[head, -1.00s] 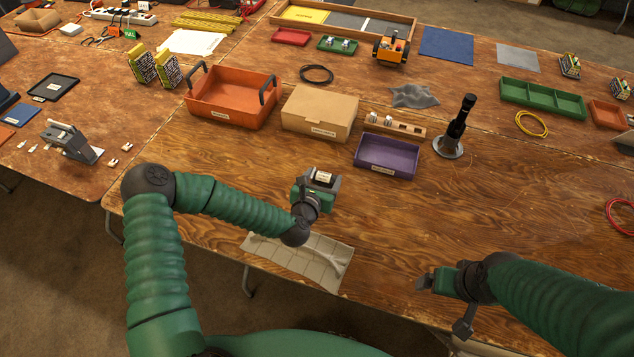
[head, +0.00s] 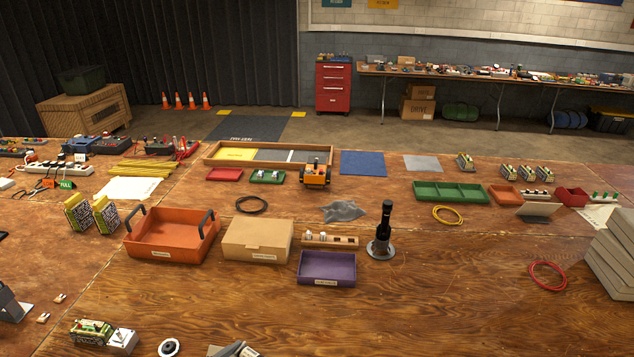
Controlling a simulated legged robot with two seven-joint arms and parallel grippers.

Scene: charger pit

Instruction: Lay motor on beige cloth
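Neither of my grippers can be made out in this raised head view. The beige cloth is out of view, below the bottom edge. At the bottom edge, left of centre, only the top of a grey piece (head: 232,350) with a pale label shows. It is cut off, so I cannot tell whether it is the motor or part of a gripper. No other motor can be made out for sure.
A purple tray (head: 327,268), cardboard box (head: 257,240), orange bin (head: 172,234) and upright black tool (head: 382,232) stand mid-table. The front right table is largely clear.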

